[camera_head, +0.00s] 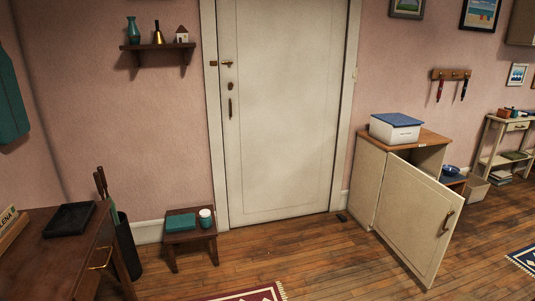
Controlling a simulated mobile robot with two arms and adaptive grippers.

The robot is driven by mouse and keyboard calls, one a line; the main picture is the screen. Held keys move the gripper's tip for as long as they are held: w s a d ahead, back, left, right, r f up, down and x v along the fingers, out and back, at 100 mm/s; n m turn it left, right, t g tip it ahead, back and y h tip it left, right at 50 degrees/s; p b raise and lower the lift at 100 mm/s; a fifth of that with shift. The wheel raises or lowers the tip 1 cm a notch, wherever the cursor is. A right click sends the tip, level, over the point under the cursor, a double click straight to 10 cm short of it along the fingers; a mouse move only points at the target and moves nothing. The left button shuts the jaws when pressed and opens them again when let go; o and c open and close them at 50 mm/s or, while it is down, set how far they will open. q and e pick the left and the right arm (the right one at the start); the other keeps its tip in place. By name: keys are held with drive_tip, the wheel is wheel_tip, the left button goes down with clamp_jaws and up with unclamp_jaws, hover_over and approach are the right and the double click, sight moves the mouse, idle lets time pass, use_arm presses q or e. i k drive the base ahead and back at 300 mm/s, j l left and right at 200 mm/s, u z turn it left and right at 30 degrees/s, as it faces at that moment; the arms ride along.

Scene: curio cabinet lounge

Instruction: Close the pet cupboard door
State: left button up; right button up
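The pet cupboard is a low cream cabinet (369,185) with a wooden top, against the wall right of the white room door. Its cream door (414,217) stands wide open, swung out into the room toward the lower right. A brass handle (446,222) is near the door's free edge. The open door hides most of the inside. Neither of my grippers shows in the head view.
A white box with a blue lid (395,127) sits on the cupboard top. A blue bowl (451,170) shows behind the door's upper edge. A small stool (190,237) and a dark desk (60,256) stand left. Wooden floor (330,260) before the cupboard is clear.

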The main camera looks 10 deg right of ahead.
sight(417, 215)
drive_tip(key=i+z, duration=0.85)
drive_tip(key=i+j+z, duration=0.6)
drive_tip(key=z, duration=0.25)
